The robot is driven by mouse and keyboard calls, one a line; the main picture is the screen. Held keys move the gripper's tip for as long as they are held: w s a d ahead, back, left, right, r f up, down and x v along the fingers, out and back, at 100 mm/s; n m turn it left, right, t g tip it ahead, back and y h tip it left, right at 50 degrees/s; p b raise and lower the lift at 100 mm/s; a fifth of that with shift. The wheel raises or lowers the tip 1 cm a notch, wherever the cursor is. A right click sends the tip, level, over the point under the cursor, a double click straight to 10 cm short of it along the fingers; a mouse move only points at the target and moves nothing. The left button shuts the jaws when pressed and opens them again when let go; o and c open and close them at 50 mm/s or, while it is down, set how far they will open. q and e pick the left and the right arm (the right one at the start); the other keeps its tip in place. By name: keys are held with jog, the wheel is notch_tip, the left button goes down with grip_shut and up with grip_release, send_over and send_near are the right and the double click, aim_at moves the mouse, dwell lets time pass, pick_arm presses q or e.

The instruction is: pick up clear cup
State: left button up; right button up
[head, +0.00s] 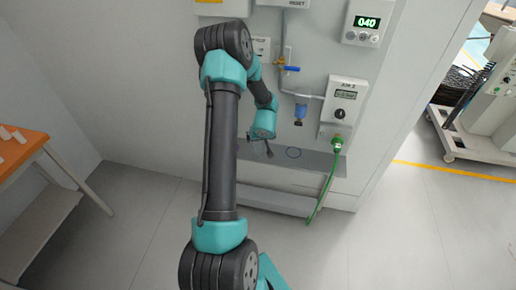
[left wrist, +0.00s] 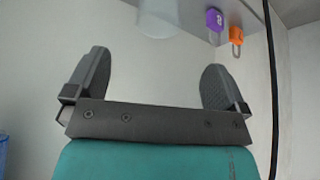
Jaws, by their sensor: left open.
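My left gripper (head: 262,148) hangs in front of the grey wall panel, partly hidden behind my own arm in the head view. In the left wrist view the gripper (left wrist: 156,74) is open, its two dark fingers wide apart with nothing between them. A pale, rounded, see-through shape (left wrist: 168,17) shows beyond the fingers at the top of that view, cut off by the edge; it may be the clear cup, but I cannot be sure. In the head view a thin dark-blue ring (head: 293,153) shows at the grey ledge, right of the gripper; it may be a cup rim. My right gripper is not in view.
A purple padlock (left wrist: 215,19) and an orange padlock (left wrist: 236,37) hang at upper right. A blue-bowled fitting (head: 300,112), a grey control box (head: 344,99) and a green hose (head: 327,183) lie right of the gripper. An orange-topped table (head: 18,150) stands left.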

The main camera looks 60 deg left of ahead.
pick_arm(q)
jog(key=x, duration=0.8)
jog(key=shift+a+f, duration=0.15)
jog(key=shift+f, duration=0.05)
jog(key=shift+f, duration=0.1)
jog(key=shift+x, duration=2.5)
jog(key=shift+w, duration=0.1)
jog(key=shift+c, duration=0.3)
jog(key=c, duration=0.9)
jog(key=shift+c, duration=0.2)
jog(key=shift+r, duration=1.65)
jog(key=s+d, duration=0.4)
jog(key=d, duration=0.3)
jog(key=s+d+r, duration=0.1)
jog(key=s+d, duration=0.3)
jog(key=d, duration=0.3)
jog(key=shift+s+r, duration=0.25)
jog(key=shift+r, duration=0.05)
